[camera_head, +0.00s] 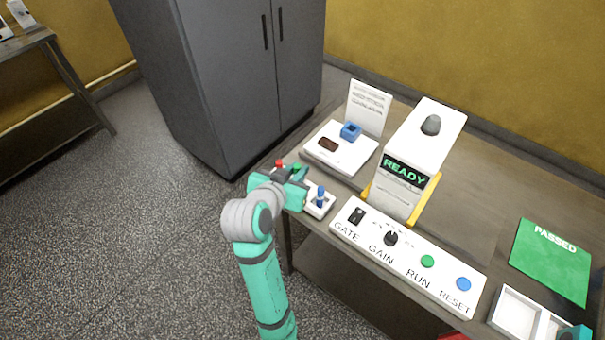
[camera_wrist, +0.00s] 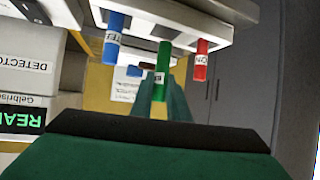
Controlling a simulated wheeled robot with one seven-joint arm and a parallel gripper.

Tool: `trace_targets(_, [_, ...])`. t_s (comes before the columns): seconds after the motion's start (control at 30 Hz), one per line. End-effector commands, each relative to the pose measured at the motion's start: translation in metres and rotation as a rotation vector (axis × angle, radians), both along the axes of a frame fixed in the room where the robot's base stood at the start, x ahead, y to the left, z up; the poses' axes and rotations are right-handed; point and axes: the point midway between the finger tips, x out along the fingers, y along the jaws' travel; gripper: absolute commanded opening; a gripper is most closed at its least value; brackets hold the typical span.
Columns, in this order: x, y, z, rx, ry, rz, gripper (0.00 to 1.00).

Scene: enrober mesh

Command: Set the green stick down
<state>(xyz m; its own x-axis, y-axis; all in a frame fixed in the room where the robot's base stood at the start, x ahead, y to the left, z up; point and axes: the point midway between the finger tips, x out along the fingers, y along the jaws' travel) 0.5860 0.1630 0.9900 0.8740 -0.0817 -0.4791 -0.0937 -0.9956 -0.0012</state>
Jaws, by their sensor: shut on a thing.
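My gripper (camera_wrist: 164,100) is shut on the green stick (camera_wrist: 162,62), which stands between the blue stick (camera_wrist: 113,30) and the red stick (camera_wrist: 201,62) in the wrist view. That view looks upside down, with the white rack (camera_wrist: 180,14) along its top. The green stick's far end is close to the rack; I cannot tell whether it is seated in it. In the head view my gripper (camera_head: 298,173) is over the rack (camera_head: 318,211), with the blue stick (camera_head: 320,195) on its right and the red stick (camera_head: 279,164) on its left.
A white tray (camera_head: 326,161) with a brown piece and a blue block (camera_head: 350,130) lies behind. The detector (camera_head: 410,165) reads READY. A control panel (camera_head: 405,262) runs along the front edge. A green PASSED mat (camera_head: 550,268) and white bin (camera_head: 512,318) are at right.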

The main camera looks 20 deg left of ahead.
Motion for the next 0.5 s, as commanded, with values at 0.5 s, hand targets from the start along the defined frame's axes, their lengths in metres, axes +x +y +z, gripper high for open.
trace_targets(0.5, [0.001,0.003,-0.039,0.0,0.001,0.009,0.0])
